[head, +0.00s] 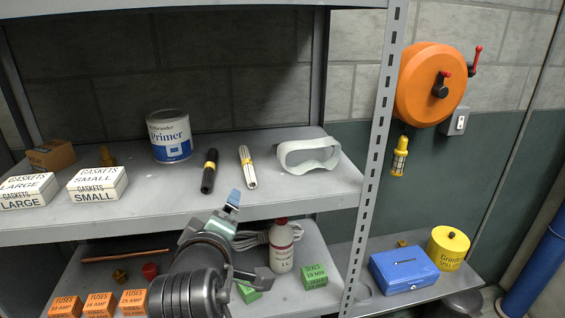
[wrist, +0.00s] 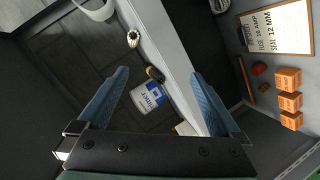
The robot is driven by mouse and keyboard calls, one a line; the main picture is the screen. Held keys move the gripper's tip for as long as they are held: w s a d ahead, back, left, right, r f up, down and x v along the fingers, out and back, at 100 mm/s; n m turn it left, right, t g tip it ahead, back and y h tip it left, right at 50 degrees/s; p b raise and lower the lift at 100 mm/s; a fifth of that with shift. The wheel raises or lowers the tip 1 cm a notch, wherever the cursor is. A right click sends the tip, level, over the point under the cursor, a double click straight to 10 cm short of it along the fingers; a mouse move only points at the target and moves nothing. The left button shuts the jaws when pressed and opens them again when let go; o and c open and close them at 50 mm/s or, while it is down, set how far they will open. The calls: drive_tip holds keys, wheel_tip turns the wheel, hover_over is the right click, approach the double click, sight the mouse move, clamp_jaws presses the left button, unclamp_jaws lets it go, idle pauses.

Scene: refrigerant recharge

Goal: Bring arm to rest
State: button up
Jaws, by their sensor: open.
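My gripper (head: 233,198) shows in the head view in front of the shelf unit, near the front edge of the upper shelf (head: 275,195). One blue fingertip shows there, pointing up. In the wrist view my gripper (wrist: 158,72) has its two blue fingers spread wide with nothing held between them. Behind that gap lie the shelf and the Primer can (wrist: 148,96), apart from the fingers. My dark arm hides part of the lower shelf in the head view.
The upper shelf holds gasket boxes (head: 97,184), the Primer can (head: 170,137), dark and pale rod bundles and goggles (head: 309,155). A white bottle (head: 282,247), fuse boxes (head: 99,304) and green seals boxes (head: 314,275) stand below. An orange reel (head: 430,85) hangs at right.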

drive_tip(key=s+d+r+m+t, duration=0.1)
drive_tip(key=d+r+m+t, duration=0.1)
drive_tip(key=r, duration=0.4)
drive_tip(key=s+d+r+m+t, duration=0.1)
drive_tip(key=d+r+m+t, duration=0.1)
drive_tip(key=r, duration=0.5)
drive_tip(key=s+d+r+m+t+b, duration=0.1)
drive_tip(key=s+d+r+m+t, duration=0.2)
drive_tip(key=s+r, duration=0.5)
drive_tip(key=s+d+r+m+t+h+b, duration=0.1)
drive_tip(key=s+d+r+m+t, duration=0.2)
drive_tip(key=s+r, duration=0.6)
wheel_tip(320, 180, up, 3)
drive_tip(key=m+t, duration=0.2)
drive_tip(key=t, duration=0.1)
drive_tip(key=shift+d+f, duration=0.15)
drive_tip(key=shift+d, duration=0.2)
